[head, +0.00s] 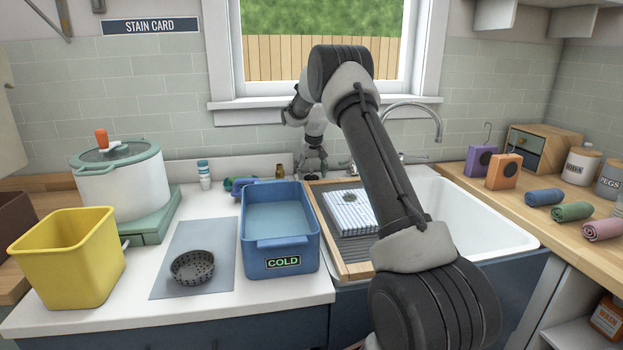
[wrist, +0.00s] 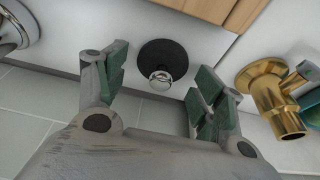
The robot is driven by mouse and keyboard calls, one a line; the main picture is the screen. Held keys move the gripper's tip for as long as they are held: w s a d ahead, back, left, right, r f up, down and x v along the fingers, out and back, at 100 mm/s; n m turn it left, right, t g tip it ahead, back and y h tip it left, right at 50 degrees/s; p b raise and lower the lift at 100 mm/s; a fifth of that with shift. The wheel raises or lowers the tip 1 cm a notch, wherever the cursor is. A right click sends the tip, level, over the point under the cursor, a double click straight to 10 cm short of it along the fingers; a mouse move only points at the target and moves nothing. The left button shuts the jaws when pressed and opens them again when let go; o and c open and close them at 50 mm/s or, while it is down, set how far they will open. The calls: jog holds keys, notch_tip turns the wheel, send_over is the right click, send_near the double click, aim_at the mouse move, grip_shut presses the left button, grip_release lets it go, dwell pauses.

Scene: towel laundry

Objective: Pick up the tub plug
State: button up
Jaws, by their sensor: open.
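The tub plug (wrist: 162,62), a black round disc with a shiny metal knob, lies on the white counter in the wrist view, near a wooden edge. My gripper (wrist: 163,82) is open, with its green-padded fingers on either side of the plug's near part and nothing held. In the head view my gripper (head: 314,167) points down at the back of the counter, left of the sink tap. I cannot make out the plug in the head view, where the gripper hides that spot.
A brass fitting (wrist: 268,92) stands close right of my fingers in the wrist view. A wooden-framed drainboard (head: 357,269) with a striped folded towel (head: 350,210) and a blue COLD tub (head: 281,243) are in front. The chrome tap (head: 436,125) is right.

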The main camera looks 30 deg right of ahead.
jog(key=c, duration=1)
jog(key=shift+o, duration=0.2)
